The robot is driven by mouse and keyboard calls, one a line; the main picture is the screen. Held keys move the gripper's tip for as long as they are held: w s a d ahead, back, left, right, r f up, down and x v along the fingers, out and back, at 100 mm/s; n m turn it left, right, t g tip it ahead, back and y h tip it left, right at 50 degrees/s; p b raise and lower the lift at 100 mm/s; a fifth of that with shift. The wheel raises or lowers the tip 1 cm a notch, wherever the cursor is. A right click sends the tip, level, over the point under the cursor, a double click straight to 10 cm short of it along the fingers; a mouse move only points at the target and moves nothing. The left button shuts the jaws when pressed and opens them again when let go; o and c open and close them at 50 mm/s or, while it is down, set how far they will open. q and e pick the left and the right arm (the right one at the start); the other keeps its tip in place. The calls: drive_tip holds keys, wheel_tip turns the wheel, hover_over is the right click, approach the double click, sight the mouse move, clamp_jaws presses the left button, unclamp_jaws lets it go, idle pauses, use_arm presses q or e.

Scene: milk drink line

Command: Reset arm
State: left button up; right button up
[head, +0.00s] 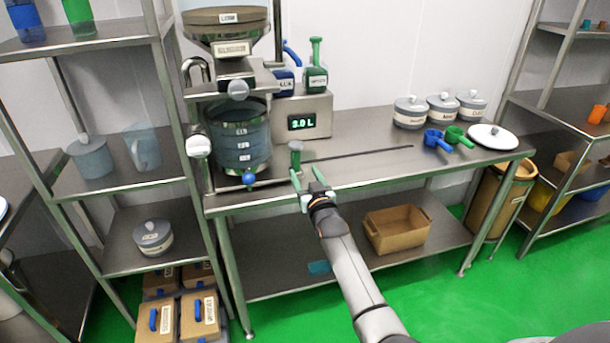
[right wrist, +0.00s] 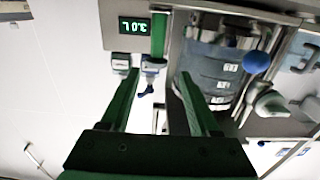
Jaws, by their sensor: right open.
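My right gripper (head: 308,176) is at the front edge of the steel table (head: 370,143), with its two green fingers spread apart and nothing between them. In the right wrist view its open fingers (right wrist: 158,78) point toward the steel machine, which appears upside down. My right arm reaches in from the lower right of the head view. A small upright post with a green top (head: 295,147) stands just beyond the fingertips; I cannot tell whether they touch it. My left gripper is not in view.
A dispenser with a graduated vessel (head: 240,138) and a 3.0 L display (head: 302,122) stands on the table's left. A box (head: 397,229) sits below.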

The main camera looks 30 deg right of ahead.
drive_tip(key=s+a+f+n+g+y, duration=0.25)
drive_tip(key=s+a+f, duration=0.35)
drive_tip(key=s+f, duration=0.55)
drive_tip(key=s+a+f+n+g+y, duration=0.25)
drive_tip(key=s+a+f, duration=0.45)
drive_tip(key=s, duration=0.8)
drive_tip(key=s+a+f+g, duration=0.1)
drive_tip(key=s+a+f, duration=0.1)
drive_tip(key=s, duration=0.4)
drive_tip(key=s+a+f+g+y+p, duration=0.1)
drive_tip(key=s+a+g, duration=0.1)
drive_tip(key=s, duration=0.4)
drive_tip(key=shift+s+a+f, duration=0.35)
drive_tip(key=shift+s+a, duration=0.05)
drive_tip(key=shift+a, duration=0.25)
